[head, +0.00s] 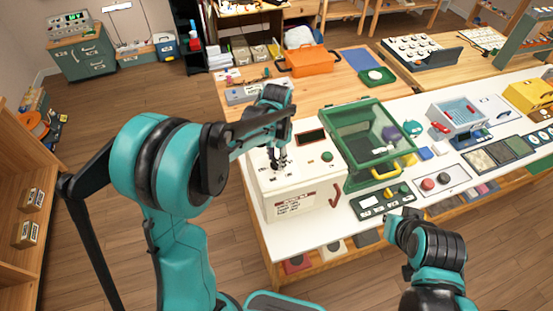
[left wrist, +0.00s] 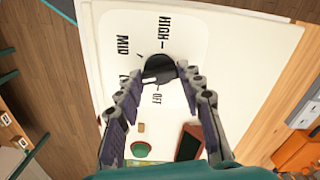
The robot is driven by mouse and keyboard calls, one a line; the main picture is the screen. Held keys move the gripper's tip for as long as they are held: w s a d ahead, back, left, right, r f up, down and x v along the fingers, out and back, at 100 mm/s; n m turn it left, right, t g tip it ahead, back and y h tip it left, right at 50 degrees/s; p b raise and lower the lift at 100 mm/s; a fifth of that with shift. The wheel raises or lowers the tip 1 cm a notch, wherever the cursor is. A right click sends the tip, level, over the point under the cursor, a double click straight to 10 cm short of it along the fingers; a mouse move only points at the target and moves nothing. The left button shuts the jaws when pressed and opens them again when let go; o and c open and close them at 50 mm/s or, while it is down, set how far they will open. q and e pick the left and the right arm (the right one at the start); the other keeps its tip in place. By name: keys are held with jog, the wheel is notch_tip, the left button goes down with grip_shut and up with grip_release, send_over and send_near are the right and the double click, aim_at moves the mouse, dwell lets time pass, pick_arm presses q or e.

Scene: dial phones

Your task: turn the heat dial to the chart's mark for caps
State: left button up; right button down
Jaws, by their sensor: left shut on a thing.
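The heat dial (left wrist: 158,68) is a black round knob on a white panel in the left wrist view. Labels HIGH, MID and OFF surround it, with another label mostly hidden by a finger. A white line on the dial's lower left side points toward that hidden label. My left gripper (left wrist: 160,104) is shut on the dial; it also shows in the head view (head: 279,163) above the white box (head: 318,210). A chart (head: 295,203) with a red header is on the box's front, its text too small to read. My right gripper (head: 398,218) is at the table's front edge.
A green button (head: 327,157) and dark display (head: 311,137) share the box top. A green-framed clear case (head: 367,135) stands close to its right. An orange box (head: 307,61) stands behind.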

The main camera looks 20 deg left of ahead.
aim_at(276, 161)
pick_arm(q)
jog(key=m, duration=0.4)
jog(key=shift+m+b, duration=0.3)
jog(key=shift+b, duration=0.1)
jog(key=m, duration=0.4)
jog(key=shift+m+b, duration=0.3)
jog(key=shift+b, duration=0.05)
jog(key=shift+r, duration=0.1)
jog(key=o, duration=1.2)
jog(key=shift+c, duration=0.2)
notch_tip(276, 161, up, 12)
